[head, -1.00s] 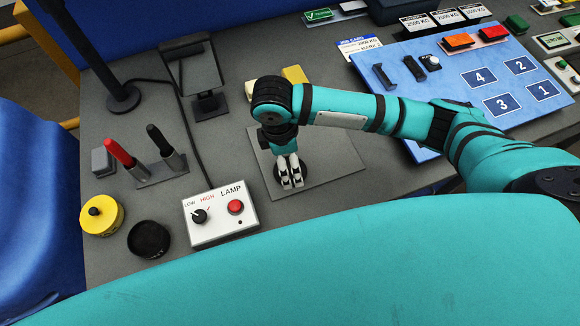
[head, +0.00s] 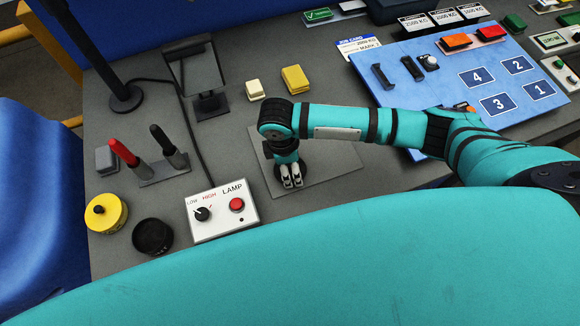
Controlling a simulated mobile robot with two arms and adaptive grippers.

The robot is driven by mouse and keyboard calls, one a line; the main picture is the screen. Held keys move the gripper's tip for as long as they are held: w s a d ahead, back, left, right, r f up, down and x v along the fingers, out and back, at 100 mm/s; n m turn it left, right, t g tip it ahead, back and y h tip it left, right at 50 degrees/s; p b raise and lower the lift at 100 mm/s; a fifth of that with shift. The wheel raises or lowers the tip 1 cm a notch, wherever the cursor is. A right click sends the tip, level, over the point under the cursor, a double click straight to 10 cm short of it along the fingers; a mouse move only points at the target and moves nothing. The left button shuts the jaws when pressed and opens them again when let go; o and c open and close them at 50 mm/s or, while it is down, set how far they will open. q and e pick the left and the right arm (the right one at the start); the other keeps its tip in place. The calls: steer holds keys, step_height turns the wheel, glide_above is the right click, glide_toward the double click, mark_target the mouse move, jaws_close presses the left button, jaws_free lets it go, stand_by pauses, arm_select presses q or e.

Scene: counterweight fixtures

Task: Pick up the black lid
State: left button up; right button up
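My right gripper (head: 291,183) points down over the grey plate (head: 335,170) in the middle of the bench. Its two pale fingertips sit close together, and I cannot tell whether they are shut on anything. A dark round patch shows around the fingers, mostly hidden by them; I cannot tell whether it is the black lid or a shadow. A separate round black dish-like piece (head: 152,238) with a raised rim lies at the lower left, next to a yellow round tin (head: 105,213) with a black knob. My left gripper is not in view.
A white lamp box (head: 221,214) with a knob and red button stands left of the plate. Yellow (head: 295,78) and cream blocks lie behind my arm. A blue numbered board (head: 460,75) fills the right.

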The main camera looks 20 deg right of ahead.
steer(key=shift+s, duration=0.2)
steer(key=c, duration=1)
steer(key=shift+c, duration=0.4)
steer(key=shift+d, duration=0.1)
